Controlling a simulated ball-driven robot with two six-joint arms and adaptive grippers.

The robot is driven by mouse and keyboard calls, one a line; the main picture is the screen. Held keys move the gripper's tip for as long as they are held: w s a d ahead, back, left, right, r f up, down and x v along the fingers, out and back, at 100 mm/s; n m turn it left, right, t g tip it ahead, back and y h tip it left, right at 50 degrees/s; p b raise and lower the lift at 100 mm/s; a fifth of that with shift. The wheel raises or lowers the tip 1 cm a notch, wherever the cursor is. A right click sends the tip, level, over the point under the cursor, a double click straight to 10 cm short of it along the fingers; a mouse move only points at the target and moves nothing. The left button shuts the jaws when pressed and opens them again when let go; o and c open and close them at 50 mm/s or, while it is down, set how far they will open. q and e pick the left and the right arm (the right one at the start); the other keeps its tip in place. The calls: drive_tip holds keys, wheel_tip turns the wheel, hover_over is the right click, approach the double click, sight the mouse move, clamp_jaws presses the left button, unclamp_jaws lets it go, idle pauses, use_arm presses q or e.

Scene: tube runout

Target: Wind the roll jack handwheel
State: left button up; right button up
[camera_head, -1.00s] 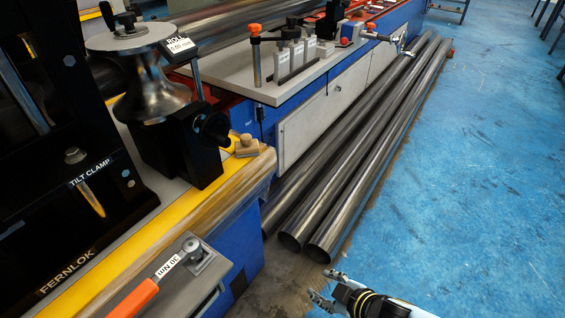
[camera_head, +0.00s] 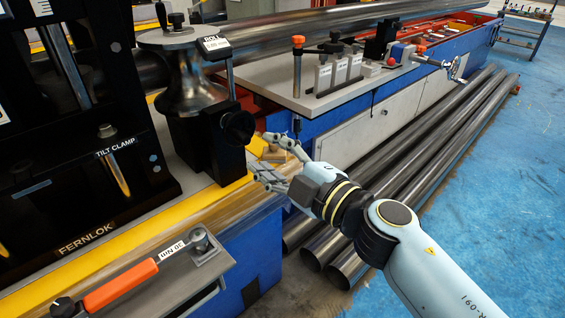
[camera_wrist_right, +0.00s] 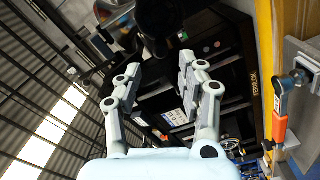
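A dark round handwheel (camera_head: 237,127) sticks out from the front of the black block (camera_head: 205,150) under the shiny metal roll (camera_head: 190,85). It looks like the roll jack handwheel, though its label cannot be read. My right gripper (camera_head: 258,152) is open and empty, just right of and below the handwheel, with its fingers pointing toward it. They appear apart from it. In the right wrist view, a dark rounded part, likely the handwheel (camera_wrist_right: 160,22), shows beyond the open fingertips (camera_wrist_right: 160,66). My left gripper is not in view.
An orange-handled lever (camera_head: 120,287) sits at the front left. A grey shelf (camera_head: 290,98) with small blocks stands behind. Long steel pipes (camera_head: 335,262) lie on the floor under my right arm.

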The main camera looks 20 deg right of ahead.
sight(248, 142)
drive_tip(key=b+x, duration=0.1)
drive_tip(key=x, duration=0.5)
drive_tip(key=shift+w+a+f, duration=0.1)
drive_tip(key=shift+w+a, duration=0.05)
drive_tip(key=shift+w, duration=0.15)
drive_tip(key=shift+p, duration=0.35)
drive_tip(key=shift+w, duration=0.1)
clamp_jaws()
